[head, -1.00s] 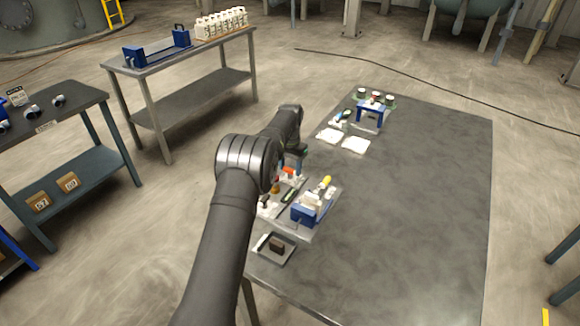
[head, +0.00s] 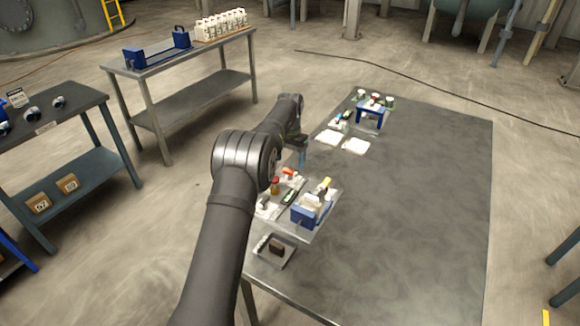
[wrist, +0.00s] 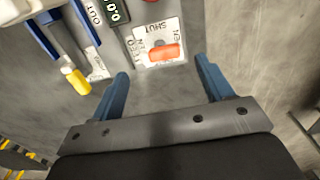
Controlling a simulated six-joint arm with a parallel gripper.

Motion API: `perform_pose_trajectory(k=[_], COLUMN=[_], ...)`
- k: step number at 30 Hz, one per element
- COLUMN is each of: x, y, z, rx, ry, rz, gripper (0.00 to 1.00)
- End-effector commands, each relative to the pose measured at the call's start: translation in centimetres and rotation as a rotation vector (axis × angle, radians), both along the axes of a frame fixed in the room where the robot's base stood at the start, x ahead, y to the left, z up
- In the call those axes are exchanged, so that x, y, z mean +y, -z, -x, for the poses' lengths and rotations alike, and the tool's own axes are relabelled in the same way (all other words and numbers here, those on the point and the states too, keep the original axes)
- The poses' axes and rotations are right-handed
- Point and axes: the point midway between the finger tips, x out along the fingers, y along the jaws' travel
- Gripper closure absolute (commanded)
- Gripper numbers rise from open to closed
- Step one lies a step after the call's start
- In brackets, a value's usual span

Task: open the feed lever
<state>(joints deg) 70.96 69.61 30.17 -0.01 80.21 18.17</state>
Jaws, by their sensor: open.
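The orange-red lever (wrist: 165,53) lies crosswise on a white plate (wrist: 143,38) in the wrist view. SHUT is printed on the plate beyond it; the other lettering is hard to read. In the head view the lever (head: 289,172) is a small orange spot on the bench unit. My gripper (wrist: 162,68) is open and empty. Its two blue fingers stand wide apart, with the lever between and just beyond their tips in the picture. It does not visibly touch the lever. In the head view my gripper (head: 302,158) hangs by the table's left edge, just beyond the lever.
A blue press frame (head: 305,216) and a small tray (head: 273,251) stand nearer. White pads (head: 356,146) lie farther back. The right of the table (head: 430,210) is clear.

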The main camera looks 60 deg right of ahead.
Motion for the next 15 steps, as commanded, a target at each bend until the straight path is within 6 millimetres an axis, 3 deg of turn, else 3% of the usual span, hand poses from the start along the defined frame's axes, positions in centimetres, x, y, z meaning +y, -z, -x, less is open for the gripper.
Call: perform_pose_trajectory(k=[6, 15], x=[-0.1, -0.1], y=[-5.8, -11.6], z=[0.0, 0.0], rx=[-0.002, -0.001], ry=[0.000, 0.000], rz=[0.005, 0.003], gripper=[0.27, 0.27])
